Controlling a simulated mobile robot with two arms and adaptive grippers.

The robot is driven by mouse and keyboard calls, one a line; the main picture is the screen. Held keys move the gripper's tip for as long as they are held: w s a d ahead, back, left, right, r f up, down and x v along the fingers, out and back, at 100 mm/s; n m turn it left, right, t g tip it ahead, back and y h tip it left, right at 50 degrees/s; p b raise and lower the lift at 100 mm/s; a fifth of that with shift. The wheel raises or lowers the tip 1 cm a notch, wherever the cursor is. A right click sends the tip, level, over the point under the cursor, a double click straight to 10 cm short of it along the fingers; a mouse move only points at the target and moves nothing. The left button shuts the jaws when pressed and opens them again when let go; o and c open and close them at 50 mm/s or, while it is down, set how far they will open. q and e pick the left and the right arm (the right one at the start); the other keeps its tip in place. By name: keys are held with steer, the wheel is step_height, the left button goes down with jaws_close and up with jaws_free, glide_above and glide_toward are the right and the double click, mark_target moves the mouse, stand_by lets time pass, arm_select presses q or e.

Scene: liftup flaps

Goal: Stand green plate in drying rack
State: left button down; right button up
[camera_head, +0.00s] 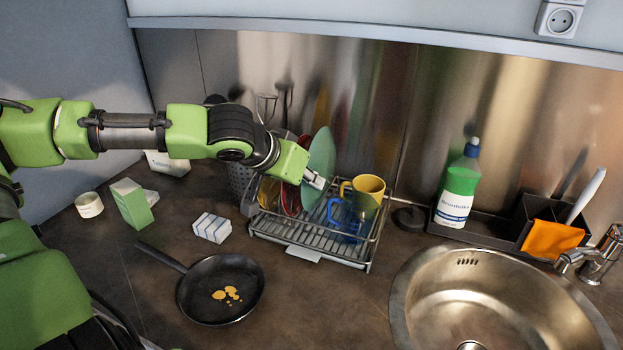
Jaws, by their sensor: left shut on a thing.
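The green plate (320,158) stands nearly upright, slightly tilted, over the middle of the drying rack (312,246). My left gripper (318,182) reaches in from the left and is shut on the plate at its left face and lower part. The plate's lower edge is close to the rack's wires; I cannot tell whether it rests in a slot. A red plate (290,199) and a yellow item stand in the rack left of it, partly hidden by my arm. My right gripper is not in view.
A yellow mug (367,187) and a blue mug (347,215) sit in the rack right of the plate. A frying pan (222,289) lies in front. The sink (495,300), soap bottle (457,187) and orange cloth (551,238) are at the right. Small boxes stand left.

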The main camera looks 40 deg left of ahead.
arm_select(q)
steer(key=shift+f+b, duration=1.05)
steer(key=shift+f, duration=0.3)
steer(key=c, duration=2.1)
jaws_free()
steer(key=shift+s, duration=0.1)
